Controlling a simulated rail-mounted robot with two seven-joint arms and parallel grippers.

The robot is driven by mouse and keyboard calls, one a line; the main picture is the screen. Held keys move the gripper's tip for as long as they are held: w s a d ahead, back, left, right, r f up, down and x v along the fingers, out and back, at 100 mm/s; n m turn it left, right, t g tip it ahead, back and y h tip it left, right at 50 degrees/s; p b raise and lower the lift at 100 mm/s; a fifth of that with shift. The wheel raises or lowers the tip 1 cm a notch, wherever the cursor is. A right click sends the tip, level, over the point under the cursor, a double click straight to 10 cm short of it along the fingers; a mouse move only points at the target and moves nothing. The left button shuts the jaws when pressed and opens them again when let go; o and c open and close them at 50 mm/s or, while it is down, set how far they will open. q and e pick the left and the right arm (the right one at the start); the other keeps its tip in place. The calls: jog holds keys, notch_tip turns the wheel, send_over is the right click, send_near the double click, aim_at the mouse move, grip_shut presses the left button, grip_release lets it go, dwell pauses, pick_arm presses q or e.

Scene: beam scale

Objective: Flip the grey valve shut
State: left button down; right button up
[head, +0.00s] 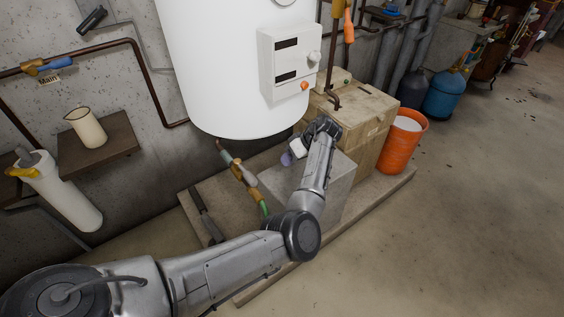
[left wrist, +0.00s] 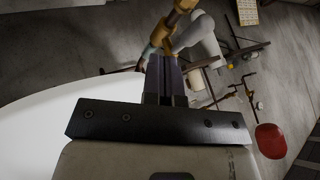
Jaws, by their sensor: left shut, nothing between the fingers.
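The grey valve's lever (head: 249,178) lies along a brass fitting (head: 237,171) on the short pipe under the white boiler in the head view. The brass fitting also shows at the top of the left wrist view (left wrist: 182,17), with a pale grey piece beside it that I take for the lever. My left gripper (head: 287,159) is right of the valve, apart from it, above a grey block. Its fingers (left wrist: 166,80) are shut and empty, pointing towards the pipe. My right gripper is in neither view.
The white boiler (head: 225,70) hangs just above the pipe. The grey block (head: 340,190), wooden crate (head: 365,120) and orange bucket (head: 401,143) stand to the right. A blue-handled valve (head: 52,66) labelled Main is on the left wall. Open floor lies at the front right.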

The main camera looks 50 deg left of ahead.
aim_at(246, 173)
pick_arm(q)
jog(key=s+a+f+p, duration=0.1)
jog(key=s+a+f, duration=0.2)
jog(key=s+f, duration=0.2)
jog(key=shift+s+a+f, duration=0.2)
jog(key=shift+s+f, duration=0.05)
jog(key=shift+s, duration=1.25)
